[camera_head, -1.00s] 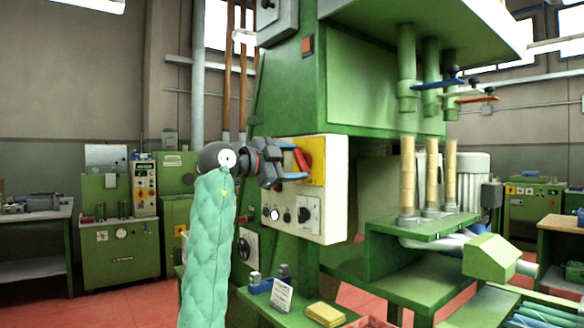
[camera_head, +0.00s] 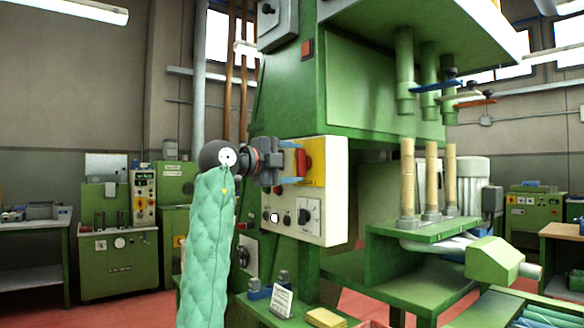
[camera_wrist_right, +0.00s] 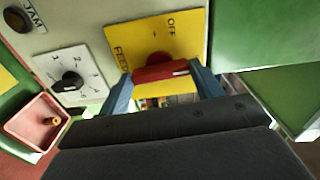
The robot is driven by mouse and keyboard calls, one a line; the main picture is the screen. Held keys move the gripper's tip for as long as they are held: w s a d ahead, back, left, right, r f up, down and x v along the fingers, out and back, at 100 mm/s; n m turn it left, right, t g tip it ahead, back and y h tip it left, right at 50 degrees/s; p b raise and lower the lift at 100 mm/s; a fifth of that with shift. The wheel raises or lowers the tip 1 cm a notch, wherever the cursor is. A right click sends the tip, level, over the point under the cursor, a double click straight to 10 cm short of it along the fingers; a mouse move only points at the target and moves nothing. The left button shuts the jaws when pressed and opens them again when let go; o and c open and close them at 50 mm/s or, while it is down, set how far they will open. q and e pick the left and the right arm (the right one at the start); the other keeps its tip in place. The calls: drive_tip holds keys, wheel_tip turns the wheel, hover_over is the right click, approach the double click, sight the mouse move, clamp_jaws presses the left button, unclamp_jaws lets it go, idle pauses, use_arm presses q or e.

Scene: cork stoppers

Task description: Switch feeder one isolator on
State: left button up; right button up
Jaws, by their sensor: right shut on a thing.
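The isolator is a red rotary handle (camera_head: 304,163) on a yellow plate (camera_head: 318,174) at the top right of the white control panel (camera_head: 335,190). In the right wrist view the red handle (camera_wrist_right: 160,72) lies across the yellow plate (camera_wrist_right: 140,42), which reads OFF at its upper right and FEED, partly cut off, at its left. My right gripper (camera_head: 291,163) is shut on the handle, with blue fingertips at both its ends (camera_wrist_right: 163,80). The fingers and gripper body hide part of the plate. My left gripper is not in view.
A selector dial (camera_head: 308,214) and small buttons sit below on the same panel. Open floor is at the left.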

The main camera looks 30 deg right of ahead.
drive_tip(key=shift+f+m, duration=0.1)
drive_tip(key=shift+m, duration=0.3)
drive_tip(key=o, duration=1)
drive_tip(key=shift+s+a, duration=0.2)
drive_tip(key=shift+a, duration=1.75)
drive_tip(key=shift+s+a, duration=0.15)
drive_tip(key=shift+a, duration=1.8)
